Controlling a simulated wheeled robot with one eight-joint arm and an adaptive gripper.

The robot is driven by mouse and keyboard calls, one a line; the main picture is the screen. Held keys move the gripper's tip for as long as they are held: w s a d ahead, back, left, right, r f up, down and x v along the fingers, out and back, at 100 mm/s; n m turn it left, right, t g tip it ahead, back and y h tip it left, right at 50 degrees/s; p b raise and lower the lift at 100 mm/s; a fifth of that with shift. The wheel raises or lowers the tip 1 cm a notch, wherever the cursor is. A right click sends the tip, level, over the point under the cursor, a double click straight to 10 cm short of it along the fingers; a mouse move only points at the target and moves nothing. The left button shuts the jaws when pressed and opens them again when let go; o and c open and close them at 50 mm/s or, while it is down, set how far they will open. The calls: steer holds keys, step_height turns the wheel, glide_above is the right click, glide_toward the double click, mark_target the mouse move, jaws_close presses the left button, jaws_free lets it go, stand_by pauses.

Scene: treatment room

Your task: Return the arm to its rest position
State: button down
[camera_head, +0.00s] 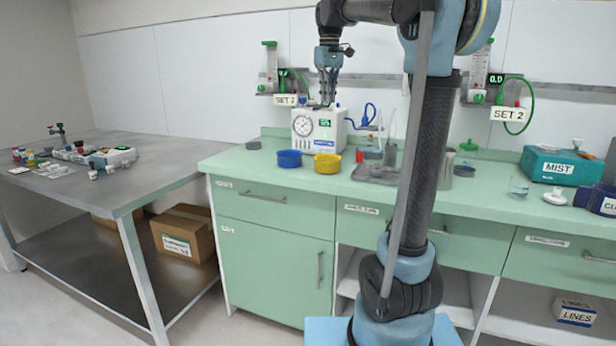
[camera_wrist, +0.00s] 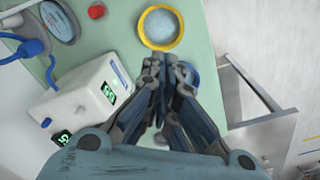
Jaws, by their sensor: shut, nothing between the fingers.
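My gripper (camera_head: 328,98) hangs pointing down at the end of my raised arm, above the back of the green counter (camera_head: 235,162). In the head view it appears in front of the white device with a round dial (camera_head: 318,128). In the wrist view my gripper's fingers (camera_wrist: 168,85) are closed together with nothing between them. The yellow bowl (camera_wrist: 161,27) shows beyond the fingertips, and a small part of the blue bowl (camera_wrist: 192,76) shows beside them. My arm's column hides part of the counter's middle.
The blue bowl (camera_head: 289,158) and the yellow bowl (camera_head: 327,163) stand on the counter near its front. A metal tray (camera_head: 366,176) is right of them. A teal MIST box (camera_head: 562,167) stands at right. A grey table (camera_head: 150,178) is at left.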

steer(key=s+d+f+m, duration=0.2)
steer(key=s+d+f, duration=0.2)
steer(key=s+f, duration=0.7)
steer(key=s+d+f+m+t, duration=0.1)
steer(key=s+d+f, duration=0.3)
steer(key=s+f, duration=0.7)
steer(key=s+d+f+m+t, duration=0.1)
steer(key=s+d+f+m, duration=0.2)
steer(key=s+f, duration=0.8)
step_height(320, 180, down, 6)
steer(key=shift+d+r, duration=0.15)
steer(key=shift+d, duration=0.65)
